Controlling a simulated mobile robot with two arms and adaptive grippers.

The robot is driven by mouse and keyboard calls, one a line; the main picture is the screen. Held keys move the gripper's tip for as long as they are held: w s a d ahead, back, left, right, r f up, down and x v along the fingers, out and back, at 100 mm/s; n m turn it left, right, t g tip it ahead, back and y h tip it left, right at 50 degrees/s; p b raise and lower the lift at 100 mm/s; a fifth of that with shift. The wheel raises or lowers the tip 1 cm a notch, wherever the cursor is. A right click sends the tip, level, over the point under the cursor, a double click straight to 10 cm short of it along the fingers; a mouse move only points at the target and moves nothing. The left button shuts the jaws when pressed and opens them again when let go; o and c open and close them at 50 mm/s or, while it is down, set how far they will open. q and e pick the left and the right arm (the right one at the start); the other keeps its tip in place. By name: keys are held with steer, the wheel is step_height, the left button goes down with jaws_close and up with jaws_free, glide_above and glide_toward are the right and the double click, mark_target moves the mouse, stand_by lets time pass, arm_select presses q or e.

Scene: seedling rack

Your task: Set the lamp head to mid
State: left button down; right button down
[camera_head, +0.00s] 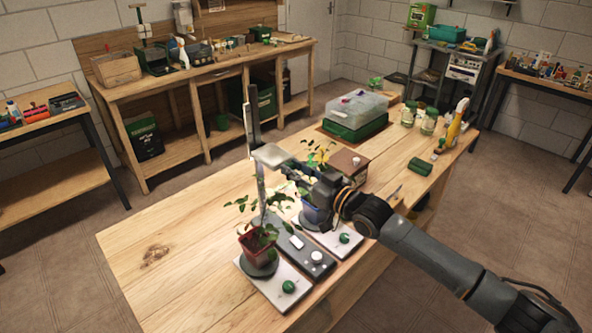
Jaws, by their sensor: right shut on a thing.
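The lamp's upright post (254,118) rises from a dark control base (303,254) between two potted seedlings. The pale lamp head (272,154) sits partway up the post, sticking out to the right. My right gripper (290,168) comes in from the right and is shut at the near right side of the lamp head, apparently on it; the exact contact is too small to see. A seedling in a red pot (259,243) stands left of the base. A blue pot (312,214) on the right is partly hidden by my gripper. My left gripper is out of view.
Each pot stands on a white plate with a green knob, one near (289,287) and one farther right (345,238). A brown box (348,163) and a clear-lidded green tray (355,118) stand behind my gripper. The table's left part (165,240) is clear.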

step_height(320, 180, up, 6)
steer(key=shift+p, duration=1.1)
steer(key=c, duration=1.1)
jaws_free()
steer(key=shift+c, duration=0.2)
steer(key=shift+f, duration=0.1)
steer(key=v, duration=1.2)
